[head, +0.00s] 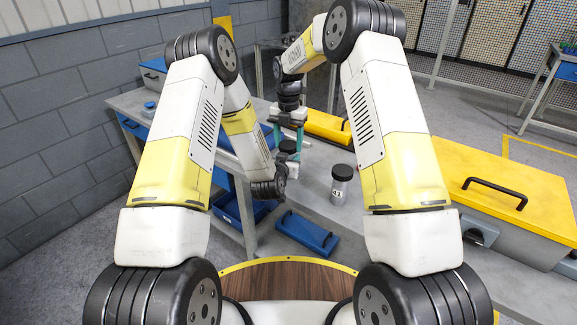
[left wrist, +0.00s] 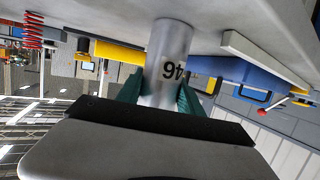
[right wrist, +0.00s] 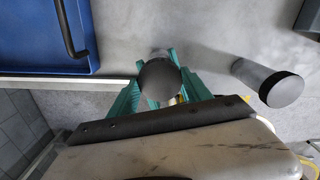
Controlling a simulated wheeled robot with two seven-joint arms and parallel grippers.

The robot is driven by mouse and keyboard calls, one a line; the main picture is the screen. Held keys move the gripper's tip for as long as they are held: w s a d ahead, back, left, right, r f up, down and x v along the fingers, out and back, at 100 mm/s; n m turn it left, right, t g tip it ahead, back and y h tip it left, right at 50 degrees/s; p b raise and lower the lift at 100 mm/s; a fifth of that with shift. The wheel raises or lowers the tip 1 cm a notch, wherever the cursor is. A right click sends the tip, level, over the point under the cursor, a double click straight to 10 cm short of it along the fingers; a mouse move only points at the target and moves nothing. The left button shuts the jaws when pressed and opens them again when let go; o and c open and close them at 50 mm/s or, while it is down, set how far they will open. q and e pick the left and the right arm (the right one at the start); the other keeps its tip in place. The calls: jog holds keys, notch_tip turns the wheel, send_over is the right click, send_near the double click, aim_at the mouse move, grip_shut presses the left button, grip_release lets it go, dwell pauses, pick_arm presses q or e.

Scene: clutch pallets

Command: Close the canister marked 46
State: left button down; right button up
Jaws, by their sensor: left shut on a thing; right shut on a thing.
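The grey canister marked 46 (left wrist: 172,50) stands on the bench and shows upside down in the left wrist view. My left gripper (left wrist: 160,92) is shut around its body, a finger on each side. A round black lid (right wrist: 160,80) shows between the teal fingers of my right gripper (head: 288,133), which comes from above and is shut on it. In the head view the lid (head: 289,147) is over the held canister. I cannot tell whether the lid is seated or turned tight. The canister's rim is hidden.
A canister marked 41 (head: 339,188) with a black lid stands to the right on the bench, clear of both grippers. A blue lid with a handle (head: 307,231) lies near the front. A yellow-lidded box (head: 505,195) is at right.

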jog(key=m, duration=0.6)
jog(key=shift+m, duration=0.4)
jog(key=m, duration=0.6)
jog(key=shift+m, duration=0.4)
jog(key=m, duration=1.1)
jog(key=shift+m, duration=0.3)
jog(key=m, duration=1.4)
jog(key=shift+f, duration=0.1)
jog(key=m, duration=0.7)
jog(key=shift+m, duration=0.4)
jog(key=m, duration=0.5)
jog(key=o, duration=1.6)
